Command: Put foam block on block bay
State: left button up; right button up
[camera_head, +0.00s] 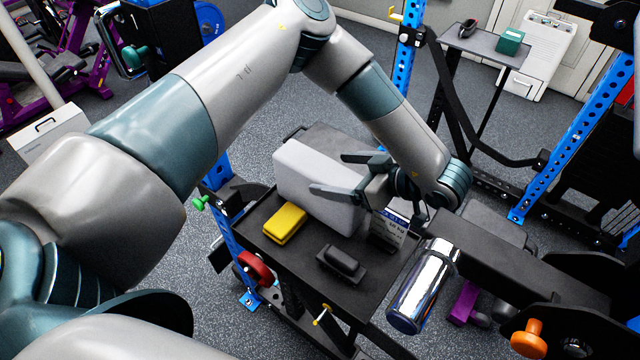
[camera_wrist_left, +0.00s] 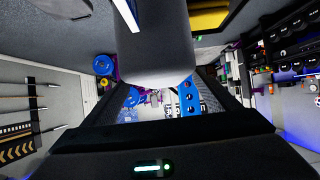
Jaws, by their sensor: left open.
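A large light-grey block (camera_head: 318,185), which looks like the foam block, lies on a black tray-like table (camera_head: 290,250). My left gripper (camera_head: 338,173) is open at the block's right part. One finger shows in front of its near face and the other by its far side; I cannot tell whether they touch it. In the left wrist view the block (camera_wrist_left: 155,50) looks dark and fills the upper middle, close to the camera. No spot is clearly recognisable as the block bay. My right gripper is out of view.
On the same table are a yellow block (camera_head: 285,224), a black lidded object (camera_head: 342,262) and a labelled dark box (camera_head: 388,232). A shiny metal cylinder (camera_head: 422,285) is just right of the table. A far stand (camera_head: 485,45) holds a green box (camera_head: 510,42). Blue rack posts stand around.

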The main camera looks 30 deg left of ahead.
aim_at(320, 171)
pick_arm(q)
jog(key=shift+a+p, duration=0.4)
jog(key=shift+p, duration=0.05)
jog(key=p+x, duration=0.2)
jog(key=x, duration=0.1)
jog(key=shift+a+f, duration=0.1)
jog(key=shift+a, duration=0.3)
jog(key=shift+a+f, duration=0.25)
jog(key=shift+a, duration=0.05)
jog(key=c, duration=1.7)
